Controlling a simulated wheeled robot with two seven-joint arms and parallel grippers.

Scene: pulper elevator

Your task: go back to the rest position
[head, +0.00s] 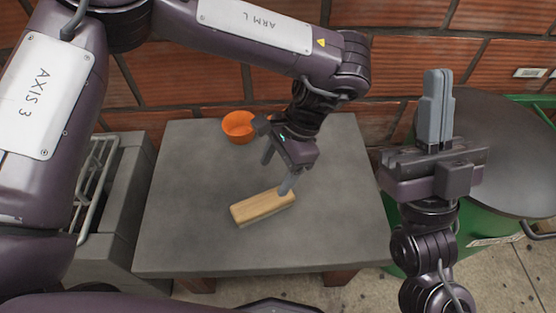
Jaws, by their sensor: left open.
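My left arm reaches in from the left, and its gripper (275,176) hangs over the grey table (190,190) with its fingers pointing down and apart. Nothing shows between them. One fingertip appears at the right end of a light wooden block (258,208) lying on the table; I cannot tell whether it touches. My right gripper (438,76) is raised at the right with its fingers pointing up and pressed together, with nothing visible in it.
An orange bowl (238,127) stands at the table's back edge, behind my left gripper. A green drum with a grey lid (500,150) is at the right. A grey unit with a metal rail (120,200) is at the left. A brick wall (400,70) closes the back.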

